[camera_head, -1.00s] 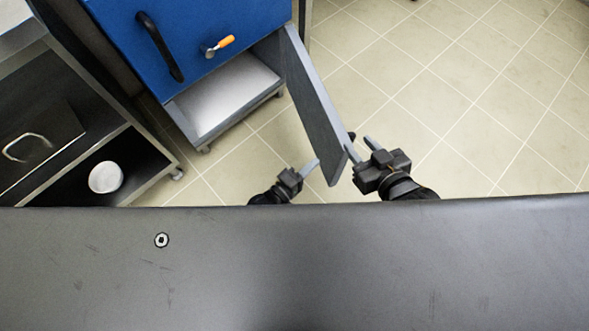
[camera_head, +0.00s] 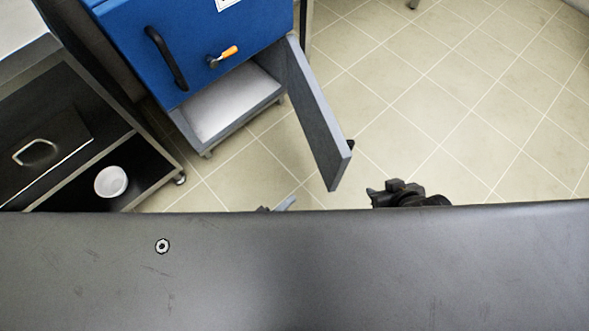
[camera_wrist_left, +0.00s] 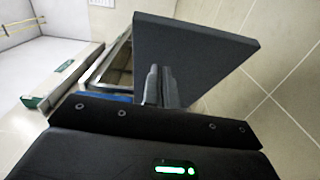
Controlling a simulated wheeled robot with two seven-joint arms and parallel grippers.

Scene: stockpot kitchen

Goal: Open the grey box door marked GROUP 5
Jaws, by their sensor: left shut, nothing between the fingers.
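The grey door (camera_head: 318,120) stands swung well out from the low grey box (camera_head: 221,106) beneath the blue cabinet, and the box's pale inside shows. No GROUP 5 marking is readable. My left gripper (camera_head: 286,203) is mostly hidden behind the dark edge at the front, left of the door's free end. In the left wrist view its fingers (camera_wrist_left: 161,88) are shut and empty, in front of the dark door panel (camera_wrist_left: 195,52); I cannot tell whether they touch it. My right gripper (camera_head: 375,194) is right of the door's free end, apart from it, its fingers hardly visible.
The blue cabinet (camera_head: 200,45) has a black handle (camera_head: 166,58) and an orange-tipped lever (camera_head: 222,56). A dark shelf unit at left holds a white bowl (camera_head: 111,181). Tiled floor (camera_head: 450,110) is clear to the right of the door.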

